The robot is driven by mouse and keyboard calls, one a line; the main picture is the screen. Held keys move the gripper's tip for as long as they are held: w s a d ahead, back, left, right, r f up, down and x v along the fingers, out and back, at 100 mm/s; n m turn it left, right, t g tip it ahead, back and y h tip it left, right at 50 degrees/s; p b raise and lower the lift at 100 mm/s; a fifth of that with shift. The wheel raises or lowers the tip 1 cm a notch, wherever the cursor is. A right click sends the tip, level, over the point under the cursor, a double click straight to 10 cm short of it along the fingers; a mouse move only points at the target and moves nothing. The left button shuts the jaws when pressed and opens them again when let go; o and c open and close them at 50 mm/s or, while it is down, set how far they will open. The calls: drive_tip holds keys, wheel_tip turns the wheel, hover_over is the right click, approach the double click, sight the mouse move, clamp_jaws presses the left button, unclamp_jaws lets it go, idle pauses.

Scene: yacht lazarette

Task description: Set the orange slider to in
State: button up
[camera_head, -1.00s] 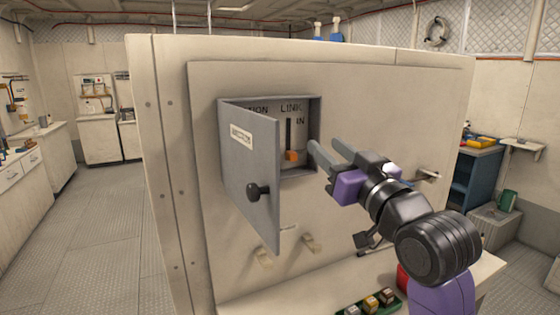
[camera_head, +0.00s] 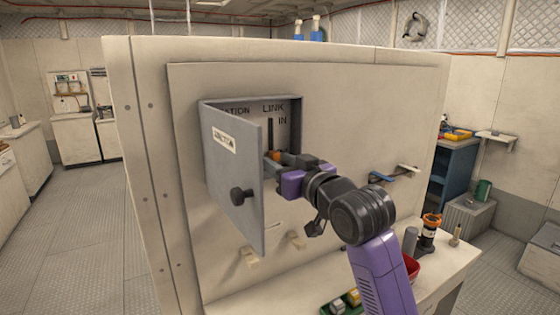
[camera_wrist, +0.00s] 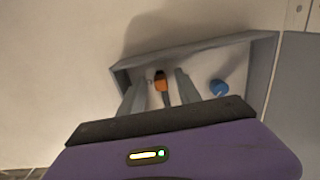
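The orange slider (camera_head: 276,154) sits at the low end of a dark vertical slot (camera_head: 270,132) inside a grey wall box (camera_head: 296,112). "LINK" is written above the slot and "IN" beside its upper part. My gripper (camera_head: 274,161) reaches into the box at the slider and partly hides it. In the wrist view, the slider (camera_wrist: 160,84) shows between the two grey fingers of my gripper (camera_wrist: 159,77). The fingers are apart, with a visible gap on each side of the slider.
A blue knob (camera_wrist: 219,88) is inside the box, right of the fingers in the wrist view. A bench (camera_head: 440,275) with small items is below right.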

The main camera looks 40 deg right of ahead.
drive_tip(key=shift+w, duration=0.1)
clamp_jaws()
idle(1.4)
